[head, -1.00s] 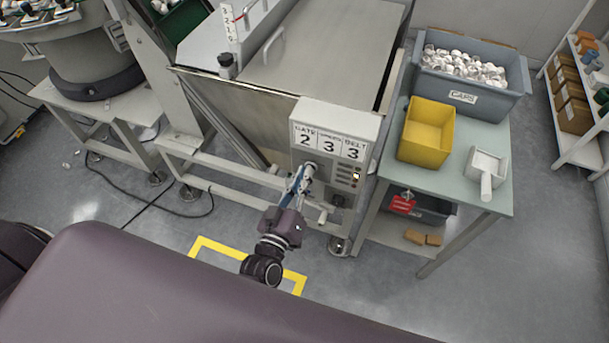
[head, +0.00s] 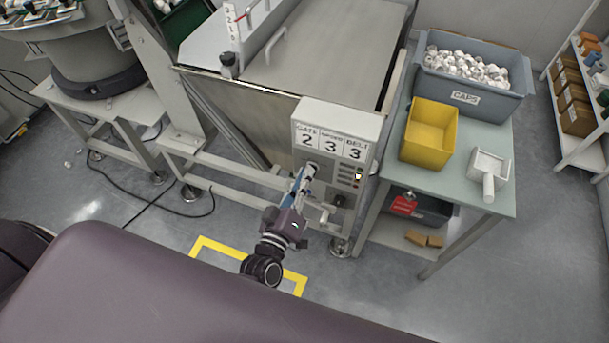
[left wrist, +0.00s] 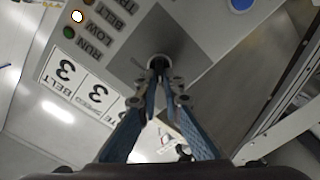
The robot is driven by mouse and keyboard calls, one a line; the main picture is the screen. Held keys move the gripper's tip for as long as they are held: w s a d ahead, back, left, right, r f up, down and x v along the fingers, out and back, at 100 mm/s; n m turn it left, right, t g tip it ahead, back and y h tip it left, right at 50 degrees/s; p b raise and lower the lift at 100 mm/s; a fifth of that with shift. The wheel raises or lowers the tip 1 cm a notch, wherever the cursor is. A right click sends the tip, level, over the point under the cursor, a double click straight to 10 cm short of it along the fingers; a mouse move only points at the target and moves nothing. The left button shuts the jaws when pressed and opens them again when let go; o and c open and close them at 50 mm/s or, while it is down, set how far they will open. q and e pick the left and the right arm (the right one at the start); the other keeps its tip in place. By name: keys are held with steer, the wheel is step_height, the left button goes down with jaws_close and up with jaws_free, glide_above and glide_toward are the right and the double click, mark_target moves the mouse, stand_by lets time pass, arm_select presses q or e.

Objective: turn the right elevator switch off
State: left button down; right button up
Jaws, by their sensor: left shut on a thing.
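The control box (head: 340,112) stands at the front of the metal machine, with number cards reading 2, 3 and 3. My left gripper (head: 310,172) is at its front panel, below the cards. In the left wrist view, the fingers (left wrist: 160,88) are closed together on a small round switch knob (left wrist: 158,61) on a grey plate (left wrist: 183,43); the fingertips hide part of it. A second dark knob (head: 338,201) sits lower right on the box, apart from the gripper. I cannot read a label that names the held switch. My right gripper is not in view.
Indicator lamps show beside the labels, one lit (left wrist: 77,16). A side table (head: 477,150) at right holds a yellow bin (head: 428,135), a grey caps bin (head: 440,83) and a white scoop (head: 488,170). Yellow floor tape (head: 215,246) lies below the gripper.

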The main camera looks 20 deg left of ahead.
arm_select(q)
steer(key=c, duration=2.1)
jaws_free()
steer(key=s, duration=1.2)
steer(key=shift+a, duration=0.2)
steer(key=s+f+m+g+h, duration=0.1)
steer(key=s+f+m+g, duration=0.35)
steer(key=f, duration=0.95)
steer(key=s+f+m+g+h, duration=0.1)
steer(key=s+f+m+g, duration=0.3)
steer(key=f, duration=1.1)
steer(key=s+a+f+m+g+y, duration=0.1)
steer(key=s+a+f+g, duration=0.1)
steer(key=s+f, duration=0.3)
steer(key=s+a+f+g, duration=0.3)
steer(key=s+f, duration=0.2)
steer(key=s, duration=0.4)
steer(key=s+a+f+m+g+y, duration=0.1)
steer(key=s+a+f+g, duration=0.1)
steer(key=s+f, duration=0.3)
steer(key=shift+s+a+m+g+y, duration=0.2)
steer(key=shift+s+m+g+y, duration=0.15)
steer(key=shift+s+g, duration=0.7)
